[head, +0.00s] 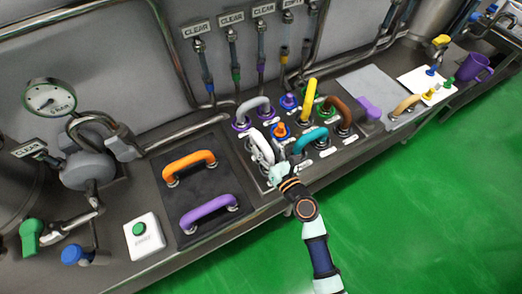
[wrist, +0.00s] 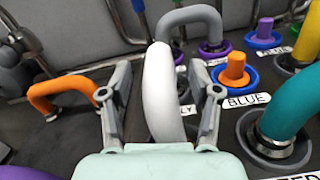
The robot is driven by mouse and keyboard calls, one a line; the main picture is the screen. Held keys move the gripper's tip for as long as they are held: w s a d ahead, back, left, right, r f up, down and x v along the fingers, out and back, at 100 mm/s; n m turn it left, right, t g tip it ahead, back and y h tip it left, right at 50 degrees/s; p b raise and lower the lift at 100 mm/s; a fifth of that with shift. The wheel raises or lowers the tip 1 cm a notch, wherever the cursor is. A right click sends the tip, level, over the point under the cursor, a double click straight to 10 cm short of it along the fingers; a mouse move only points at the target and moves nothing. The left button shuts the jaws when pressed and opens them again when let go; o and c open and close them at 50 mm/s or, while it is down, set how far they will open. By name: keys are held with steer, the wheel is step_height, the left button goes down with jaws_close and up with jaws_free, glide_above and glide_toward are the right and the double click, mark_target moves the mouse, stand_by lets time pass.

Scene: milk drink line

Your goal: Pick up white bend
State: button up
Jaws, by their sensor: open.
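The white bend (head: 262,147) stands on the panel of labelled ports, left of the teal bend. In the wrist view the white bend (wrist: 162,92) rises between the two fingers of my gripper (wrist: 162,95). One finger is on each side of it, with gaps visible, so the gripper is open around it. In the head view my gripper (head: 281,172) is at the near side of the white bend and hides its lower front part. The base of the white bend is partly hidden in the wrist view.
Close by are the teal bend (head: 310,139), grey bend (head: 252,109), orange plug (head: 280,131) and yellow bend (head: 308,100). An orange bend (head: 189,165) and purple bend (head: 208,209) lie on a dark mat to the left. A button box (head: 144,236) stands further left.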

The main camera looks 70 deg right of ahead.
steer(key=x, duration=0.2)
steer(key=shift+w+d, duration=0.15)
steer(key=shift+w, duration=0.1)
jaws_close()
